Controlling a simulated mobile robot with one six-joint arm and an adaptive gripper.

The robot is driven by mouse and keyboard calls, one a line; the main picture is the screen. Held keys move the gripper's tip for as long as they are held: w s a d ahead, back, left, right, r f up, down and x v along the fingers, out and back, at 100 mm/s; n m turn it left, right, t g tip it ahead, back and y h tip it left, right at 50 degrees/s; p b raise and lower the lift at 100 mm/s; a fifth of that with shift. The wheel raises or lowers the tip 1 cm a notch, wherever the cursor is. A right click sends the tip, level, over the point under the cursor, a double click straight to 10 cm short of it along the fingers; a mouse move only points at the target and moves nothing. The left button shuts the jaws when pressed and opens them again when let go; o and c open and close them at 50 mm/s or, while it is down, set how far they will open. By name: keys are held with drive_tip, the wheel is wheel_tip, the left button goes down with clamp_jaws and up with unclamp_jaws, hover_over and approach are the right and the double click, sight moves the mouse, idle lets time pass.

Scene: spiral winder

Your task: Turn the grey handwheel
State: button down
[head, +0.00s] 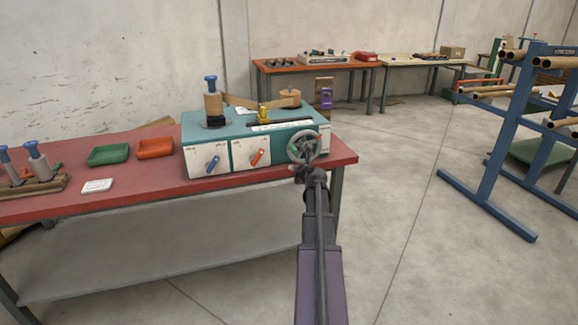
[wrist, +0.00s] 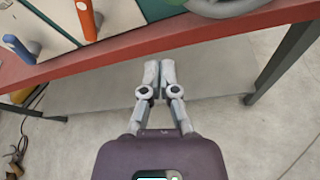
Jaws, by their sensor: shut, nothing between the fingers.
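The grey handwheel (head: 317,140) is on the right end of the front of the teal-topped winder (head: 225,138), on the red bench. In the head view my arm reaches up to just below the wheel and covers part of its lower side. In the wrist view only the wheel's lower rim (wrist: 222,8) shows, at the top edge. My gripper (wrist: 160,65) is shut and empty, its fingertips close together. In that view the tips lie below and left of the wheel, apart from it, in front of the bench edge. In the head view my gripper (head: 306,166) is small and dark.
The winder front has a blue lever (head: 212,164) and an orange lever (head: 257,157). The red bench (head: 130,198) carries a green tray (head: 108,155) and an orange tray (head: 155,148) at left. A blue rack (head: 490,150) stands at right; the floor between is clear.

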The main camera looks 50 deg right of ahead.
drive_tip(key=v, duration=0.3)
drive_tip(key=p+v, duration=0.1)
drive_tip(key=v, duration=0.1)
drive_tip(key=shift+s, duration=0.5)
drive_tip(key=w+a+f+n+g+y, duration=0.1)
drive_tip(key=w+a+f+n+y, duration=0.15)
drive_tip(key=a+n, duration=0.6)
drive_tip(key=w+a+f+n+g+y, duration=0.25)
drive_tip(key=a+n, duration=0.25)
drive_tip(key=a, duration=0.7)
drive_tip(key=w+a+f+n+g+y, duration=0.1)
drive_tip(key=w+a+f+n+y, duration=0.15)
drive_tip(key=a+n, duration=0.65)
drive_tip(key=s+a+f+n+g, duration=0.25)
drive_tip(key=a+n, duration=0.35)
drive_tip(key=a, duration=0.4)
drive_tip(key=s+a+f+n+g, duration=0.25)
drive_tip(key=a+n, duration=0.45)
drive_tip(key=a, duration=0.4)
drive_tip(key=s+a+n+g+h, duration=0.2)
drive_tip(key=s+a+n+g, duration=0.1)
drive_tip(key=s+a+n, duration=0.5)
wheel_tip(320, 180, up, 15)
drive_tip(key=w+p, duration=0.1)
drive_tip(key=p, duration=1.4)
drive_tip(key=shift+w+d+n, duration=0.2)
drive_tip(key=shift+d+n, duration=0.1)
drive_tip(key=shift+n, duration=0.15)
